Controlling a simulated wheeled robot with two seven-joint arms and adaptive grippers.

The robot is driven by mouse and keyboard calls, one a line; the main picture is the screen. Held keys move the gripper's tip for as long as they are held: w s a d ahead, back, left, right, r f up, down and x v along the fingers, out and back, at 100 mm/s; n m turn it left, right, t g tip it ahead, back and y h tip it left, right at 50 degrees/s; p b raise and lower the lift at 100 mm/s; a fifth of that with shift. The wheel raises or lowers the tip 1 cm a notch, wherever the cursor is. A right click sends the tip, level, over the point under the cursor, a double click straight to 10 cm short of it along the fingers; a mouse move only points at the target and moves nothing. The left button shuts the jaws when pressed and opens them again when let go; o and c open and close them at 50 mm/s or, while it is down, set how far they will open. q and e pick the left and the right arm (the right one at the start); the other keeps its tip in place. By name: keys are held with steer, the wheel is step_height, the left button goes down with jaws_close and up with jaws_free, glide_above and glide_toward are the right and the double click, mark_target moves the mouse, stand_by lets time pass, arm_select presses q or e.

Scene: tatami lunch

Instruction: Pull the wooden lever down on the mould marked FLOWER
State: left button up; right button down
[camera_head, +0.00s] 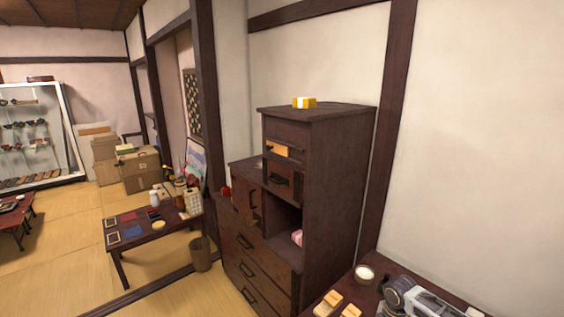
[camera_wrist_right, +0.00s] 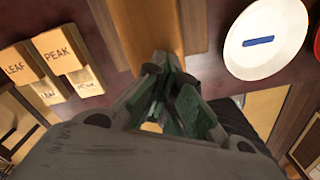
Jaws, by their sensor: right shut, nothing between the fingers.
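My right gripper (camera_wrist_right: 172,88) is shut and empty in the right wrist view, its dark green fingers pointing at a long wooden piece (camera_wrist_right: 145,25). Whether this piece is a lever or part of a mould I cannot tell, nor whether the fingers touch it. To its left lie pale wooden blocks marked PEAK (camera_wrist_right: 58,50) and LEAF (camera_wrist_right: 16,68). No FLOWER marking is readable in either view. In the head view, small pale wooden blocks (camera_head: 328,303) sit at the bottom edge, their markings too small to read. My left gripper is not in view.
A white round dish (camera_wrist_right: 268,40) with a blue bar lies right of the wooden piece. The dark table (camera_head: 378,261) shows at the bottom right of the head view. A tall dark cabinet (camera_head: 335,170) stands behind it. A low table (camera_head: 150,236) stands farther left.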

steer(key=shift+r+p, duration=1.15)
steer(key=shift+r, duration=2.3)
